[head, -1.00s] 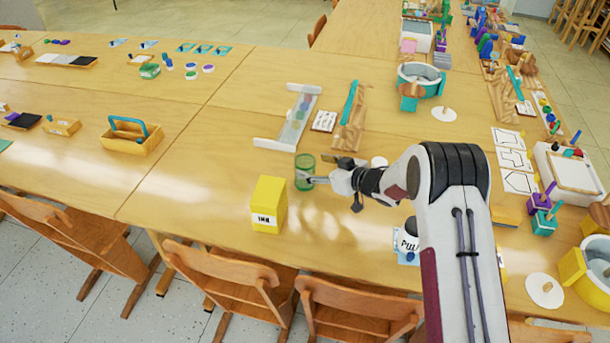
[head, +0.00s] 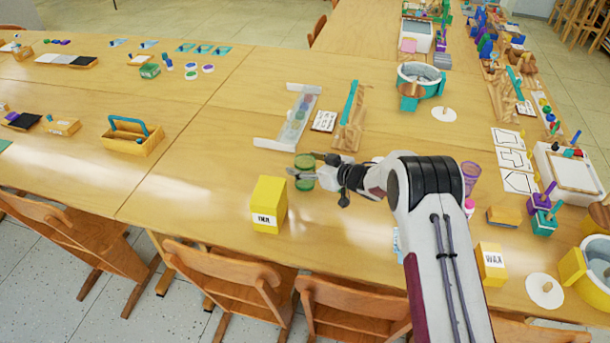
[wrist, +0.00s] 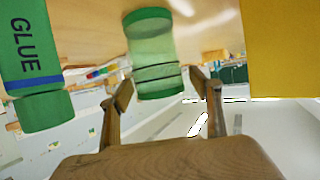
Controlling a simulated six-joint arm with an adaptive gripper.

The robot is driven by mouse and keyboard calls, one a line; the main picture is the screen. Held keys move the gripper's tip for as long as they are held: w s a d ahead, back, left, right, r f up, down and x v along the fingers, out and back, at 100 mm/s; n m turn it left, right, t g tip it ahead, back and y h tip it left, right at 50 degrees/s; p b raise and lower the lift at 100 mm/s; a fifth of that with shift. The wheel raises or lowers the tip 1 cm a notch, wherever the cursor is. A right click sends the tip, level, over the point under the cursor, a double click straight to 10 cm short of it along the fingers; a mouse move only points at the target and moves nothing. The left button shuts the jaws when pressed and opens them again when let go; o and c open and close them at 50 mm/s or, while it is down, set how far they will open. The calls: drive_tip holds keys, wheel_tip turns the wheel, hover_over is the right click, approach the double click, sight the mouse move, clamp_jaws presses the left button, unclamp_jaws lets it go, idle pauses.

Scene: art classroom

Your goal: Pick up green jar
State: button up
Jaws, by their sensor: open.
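The green jar (head: 304,182) is a see-through cylinder with darker green ends, on the wooden table right of a yellow box. My gripper (head: 306,168) is open at the jar, with one finger crossing in front of it. In the wrist view the jar (wrist: 152,42) appears between the two spread fingers of my gripper (wrist: 161,84), close to the fingertips. I cannot tell whether either finger touches it.
The yellow box (head: 269,205) stands close on the left; it also fills the right of the wrist view (wrist: 285,45). A green glue container (wrist: 30,60) shows left in the wrist view. A white rack (head: 294,118) lies behind the jar. The table left of the box is clear.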

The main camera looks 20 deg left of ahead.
drive_tip(key=c, duration=1.3)
drive_tip(key=shift+c, duration=0.2)
drive_tip(key=shift+r, duration=0.15)
wheel_tip(320, 180, up, 10)
idle(0.3)
